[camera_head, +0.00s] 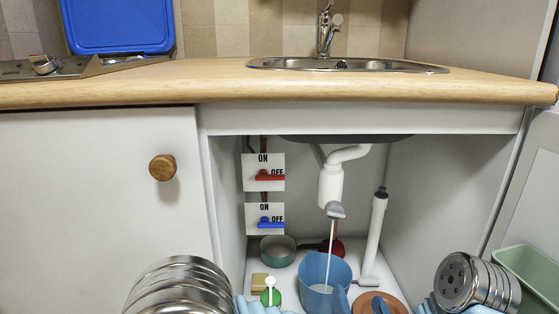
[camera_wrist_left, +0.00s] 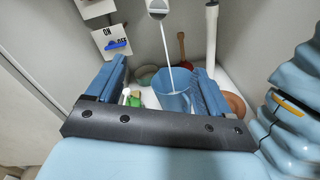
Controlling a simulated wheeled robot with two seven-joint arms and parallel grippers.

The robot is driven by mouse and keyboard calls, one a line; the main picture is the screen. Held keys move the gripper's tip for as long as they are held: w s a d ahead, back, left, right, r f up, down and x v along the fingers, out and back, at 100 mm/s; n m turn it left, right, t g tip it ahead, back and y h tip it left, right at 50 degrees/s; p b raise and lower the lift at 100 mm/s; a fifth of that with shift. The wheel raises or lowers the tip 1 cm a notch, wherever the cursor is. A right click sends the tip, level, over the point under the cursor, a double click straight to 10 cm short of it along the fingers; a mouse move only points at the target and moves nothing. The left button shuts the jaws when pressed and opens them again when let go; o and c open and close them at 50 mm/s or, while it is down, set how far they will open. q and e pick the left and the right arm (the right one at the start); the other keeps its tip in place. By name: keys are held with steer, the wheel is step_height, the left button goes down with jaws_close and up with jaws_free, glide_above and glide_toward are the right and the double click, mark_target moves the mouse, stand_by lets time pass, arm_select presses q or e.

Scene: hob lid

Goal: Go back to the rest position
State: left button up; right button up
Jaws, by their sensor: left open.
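My left gripper (camera_wrist_left: 158,78) shows best in the left wrist view, with two blue fingers spread apart. A blue jug (camera_head: 322,283) stands on the cabinet floor under the sink. It also shows in the wrist view (camera_wrist_left: 172,92), beyond the gap between the fingers; I cannot tell whether they touch it. In the head view the silver rings of my left arm (camera_head: 180,290) are at the bottom left and those of my right arm (camera_head: 475,283) at the bottom right. My right gripper is not in view.
A thin white stream (camera_head: 331,240) runs from the drain pipe (camera_head: 331,185) into the jug. Red (camera_head: 270,177) and blue (camera_head: 271,220) valve levers are on the back wall. A green pot (camera_head: 277,250), brown lid (camera_head: 380,302) and green tub (camera_head: 527,275) stand around. The worktop edge (camera_head: 300,88) overhangs.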

arm_select(q)
steer(key=w+a+f+m+g+h, duration=0.25)
steer(key=w+a+f+m, duration=0.25)
steer(key=w+f+m, duration=0.4)
steer(key=s+a+f+m+g, duration=0.2)
steer(key=a+f+m+g, duration=0.35)
steer(key=f, duration=0.55)
steer(key=s+a+f+m+g, duration=0.25)
steer(key=a+f+m, duration=0.55)
steer(key=f, duration=0.4)
steer(key=s+a+f+m+g+h, duration=0.1)
steer(key=s+a+f+m+g, duration=0.3)
steer(key=s, duration=0.3)
steer(key=s+a+f+m+g+h, duration=0.1)
steer(key=s+a+f+m+g, duration=0.15)
steer(key=s+a, duration=0.35)
step_height(320, 180, up, 16)
steer(key=d+p, duration=0.2)
steer(key=p, duration=1.5)
steer(key=shift+s+r+m+p, duration=0.15)
steer(key=shift+s+m+p, duration=0.05)
steer(key=shift+m+p, duration=0.2)
